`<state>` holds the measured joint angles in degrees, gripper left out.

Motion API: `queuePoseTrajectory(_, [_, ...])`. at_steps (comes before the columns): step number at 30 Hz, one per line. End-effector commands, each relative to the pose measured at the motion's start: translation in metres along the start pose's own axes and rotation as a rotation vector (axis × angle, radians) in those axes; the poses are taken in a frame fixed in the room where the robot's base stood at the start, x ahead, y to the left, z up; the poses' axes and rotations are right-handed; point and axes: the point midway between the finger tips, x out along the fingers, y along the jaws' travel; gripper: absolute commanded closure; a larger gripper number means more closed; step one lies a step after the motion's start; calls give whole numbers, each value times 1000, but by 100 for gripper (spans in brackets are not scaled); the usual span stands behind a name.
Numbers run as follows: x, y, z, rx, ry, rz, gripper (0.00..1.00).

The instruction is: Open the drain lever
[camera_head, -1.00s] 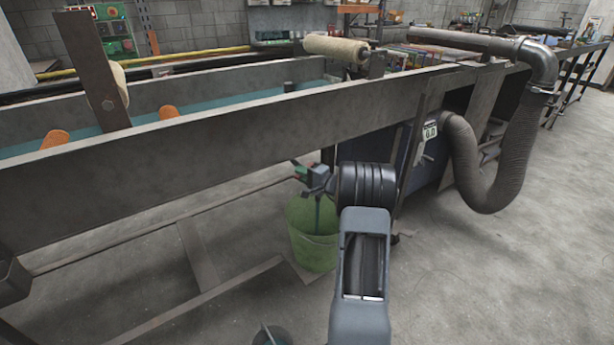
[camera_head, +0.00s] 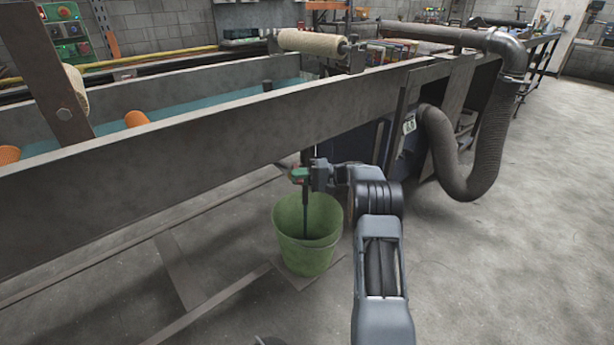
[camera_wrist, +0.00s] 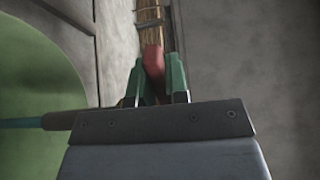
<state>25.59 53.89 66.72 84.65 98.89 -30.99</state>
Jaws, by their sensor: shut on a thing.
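The red drain lever (camera_wrist: 153,62) sits between the two green fingertips of my gripper (camera_wrist: 162,80) in the wrist view. My gripper is shut on it. In the head view my gripper (camera_head: 299,176) is below the long trough's side, above the green bucket (camera_head: 307,242). The lever is mostly hidden there by the fingers. A dark drain pipe (camera_head: 305,218) hangs down into the bucket. In the wrist view the bucket (camera_wrist: 35,90) fills the left side, and a brownish pipe (camera_wrist: 149,22) runs up behind the lever.
The grey metal trough (camera_head: 220,140) passes over the bucket. Frame bars (camera_head: 205,310) lie low near the floor. A ribbed hose (camera_head: 465,185) hangs at the right. Open concrete floor (camera_head: 530,260) lies to the right.

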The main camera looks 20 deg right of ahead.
Motion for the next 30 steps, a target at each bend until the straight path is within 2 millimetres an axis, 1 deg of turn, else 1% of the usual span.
queuePoseTrajectory(5, [4,0,0,0,-18,0,100])
queuePoseTrajectory(14, [4,0,0,0,-18,0,100])
queuePoseTrajectory(15, [4,0,0,0,-18,-1,82])
queuePoseTrajectory(22, [2,0,0,0,-15,-1,60])
queuePoseTrajectory(30, [0,0,0,-1,-14,-1,60])
